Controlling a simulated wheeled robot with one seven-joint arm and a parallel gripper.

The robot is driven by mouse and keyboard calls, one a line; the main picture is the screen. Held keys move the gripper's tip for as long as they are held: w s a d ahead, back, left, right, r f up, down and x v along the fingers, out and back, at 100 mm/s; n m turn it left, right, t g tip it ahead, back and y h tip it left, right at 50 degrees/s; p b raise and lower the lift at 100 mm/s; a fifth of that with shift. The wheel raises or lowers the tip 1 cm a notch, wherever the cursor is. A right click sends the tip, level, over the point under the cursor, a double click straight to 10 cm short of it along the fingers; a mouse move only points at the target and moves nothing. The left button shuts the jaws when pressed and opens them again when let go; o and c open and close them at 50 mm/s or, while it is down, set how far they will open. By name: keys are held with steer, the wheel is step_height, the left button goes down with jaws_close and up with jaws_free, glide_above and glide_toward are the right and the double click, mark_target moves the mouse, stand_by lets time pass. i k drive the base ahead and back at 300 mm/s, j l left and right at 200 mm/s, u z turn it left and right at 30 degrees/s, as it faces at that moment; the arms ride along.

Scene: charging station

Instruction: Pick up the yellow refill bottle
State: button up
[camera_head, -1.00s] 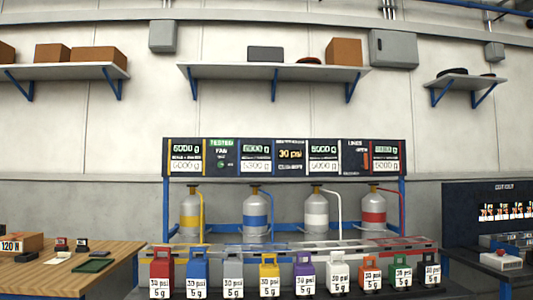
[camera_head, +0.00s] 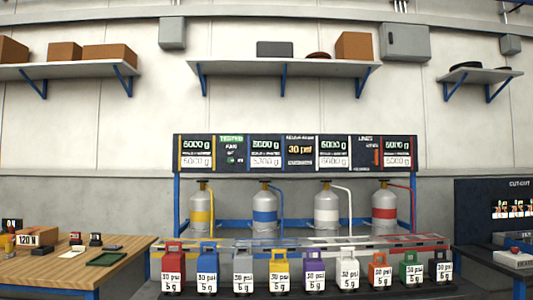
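The yellow refill bottle (camera_head: 279,267) stands upright in a row of coloured bottles at the front of the charging station. It has a loop handle on top and a white label reading 30 psi and 5 g. A grey bottle (camera_head: 244,268) is on its left and a purple bottle (camera_head: 314,268) on its right. A larger grey cylinder with a yellow band (camera_head: 202,216) stands behind, at the left of the rack. My gripper is not in view.
Red (camera_head: 173,269), blue (camera_head: 207,267), white (camera_head: 347,268), orange (camera_head: 380,269) and green (camera_head: 411,267) bottles share the row. A clear-looking rail (camera_head: 300,244) runs behind them. A wooden table (camera_head: 60,268) is at left and a dark bench (camera_head: 490,262) at right.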

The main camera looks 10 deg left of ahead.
mark_target(279, 269)
steer(key=j+z, duration=0.15)
steer(key=z, duration=0.65)
steer(key=k+j+z, duration=0.1)
steer(key=j+z, duration=0.15)
steer(key=j, duration=0.2)
steer(key=k+j+z, duration=0.15)
steer(key=j+z, duration=0.15)
steer(key=j, duration=0.15)
steer(key=k+j+z, duration=0.25)
steer(key=j, duration=0.15)
steer(key=k+j+z, duration=0.1)
steer(key=j+z, duration=0.15)
steer(key=j, duration=0.15)
